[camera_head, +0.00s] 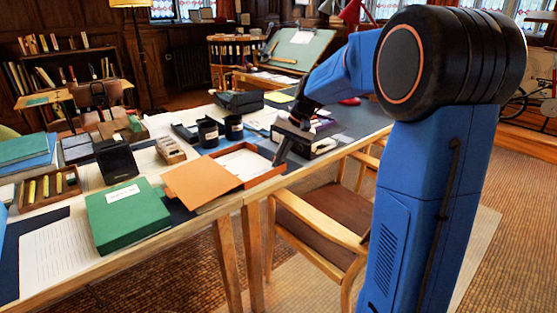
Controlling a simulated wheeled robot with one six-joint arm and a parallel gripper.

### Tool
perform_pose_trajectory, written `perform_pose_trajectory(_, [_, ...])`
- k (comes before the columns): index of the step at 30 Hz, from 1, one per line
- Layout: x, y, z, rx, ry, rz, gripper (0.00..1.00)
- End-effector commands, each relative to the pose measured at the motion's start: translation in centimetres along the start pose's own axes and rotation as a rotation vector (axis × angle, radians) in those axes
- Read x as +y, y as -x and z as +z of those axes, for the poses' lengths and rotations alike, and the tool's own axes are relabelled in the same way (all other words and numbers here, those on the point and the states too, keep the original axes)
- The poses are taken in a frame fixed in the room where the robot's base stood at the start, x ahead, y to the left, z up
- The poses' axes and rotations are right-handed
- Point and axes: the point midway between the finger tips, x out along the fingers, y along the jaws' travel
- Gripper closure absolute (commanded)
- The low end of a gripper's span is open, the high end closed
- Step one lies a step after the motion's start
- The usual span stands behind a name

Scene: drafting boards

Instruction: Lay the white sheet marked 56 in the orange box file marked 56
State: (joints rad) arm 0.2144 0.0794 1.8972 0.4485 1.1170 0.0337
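An orange box file (196,183) lies open near the table's front edge, its lid folded out flat toward the left. A white sheet (242,164) shows inside its tray. I cannot read a 56 on either. My gripper (279,160) points down at the right end of the box file, close to its rim. I cannot tell whether it touches the rim. Its fingers are small and dark here, and I see no sheet between them.
A closed green box file (127,212) and lined paper (58,252) lie to the left. Black cups (208,132) and a card tray (170,150) stand behind. A black box (308,145) is to the right. A wooden armchair (325,215) stands at the table's front.

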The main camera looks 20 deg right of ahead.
Motion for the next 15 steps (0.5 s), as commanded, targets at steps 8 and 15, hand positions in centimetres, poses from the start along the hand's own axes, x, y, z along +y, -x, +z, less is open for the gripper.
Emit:
perform_pose_trajectory(8, [-0.02, 0.0, 0.19, 0.0, 0.0, 0.0, 1.0])
perform_pose_trajectory(15, [-0.02, 0.0, 0.21, 0.0, 0.0, 0.0, 0.92])
